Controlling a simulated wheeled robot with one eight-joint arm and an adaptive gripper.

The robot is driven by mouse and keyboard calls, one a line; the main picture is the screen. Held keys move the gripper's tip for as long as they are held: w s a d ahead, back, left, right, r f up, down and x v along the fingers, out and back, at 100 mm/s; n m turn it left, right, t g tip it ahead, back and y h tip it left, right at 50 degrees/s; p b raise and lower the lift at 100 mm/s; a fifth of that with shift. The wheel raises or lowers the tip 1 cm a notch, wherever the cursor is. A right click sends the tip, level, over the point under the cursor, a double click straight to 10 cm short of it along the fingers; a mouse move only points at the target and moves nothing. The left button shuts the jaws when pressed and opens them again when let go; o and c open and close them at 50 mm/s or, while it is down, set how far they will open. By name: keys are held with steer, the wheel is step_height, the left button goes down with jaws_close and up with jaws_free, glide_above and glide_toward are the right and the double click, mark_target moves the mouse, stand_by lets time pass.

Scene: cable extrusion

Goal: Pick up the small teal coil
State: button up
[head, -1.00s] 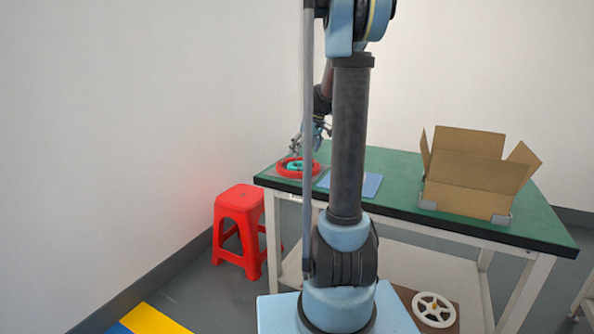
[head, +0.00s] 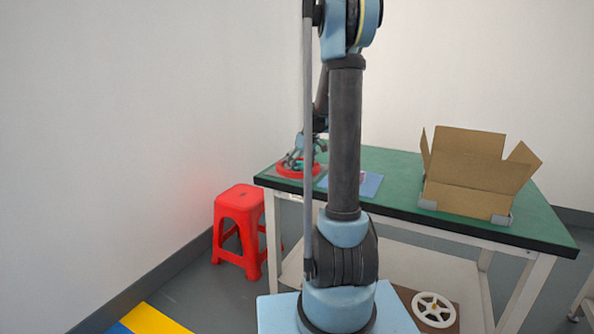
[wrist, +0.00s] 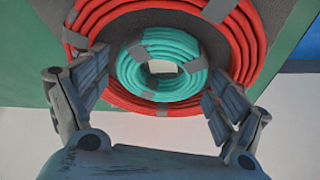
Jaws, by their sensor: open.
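The small teal coil (wrist: 160,66) lies inside the ring of a larger red coil (wrist: 252,50) in the wrist view, with grey tape bands around both. My gripper (wrist: 155,108) is open, with one finger on each side of the teal coil and over the red coil. I cannot tell whether the fingers touch either coil. In the head view my gripper (head: 294,160) is low over the red coil (head: 297,172) at the table's left end. Most of the teal coil is hidden there by the gripper.
The coils are on a green-topped table (head: 395,180). A blue sheet (head: 371,186) lies to their right, partly behind my arm. An open cardboard box (head: 465,180) stands at the table's right. A red stool (head: 239,228) is on the floor at the left.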

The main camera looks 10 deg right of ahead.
steer(key=c, duration=0.9)
steer(key=shift+o, duration=0.2)
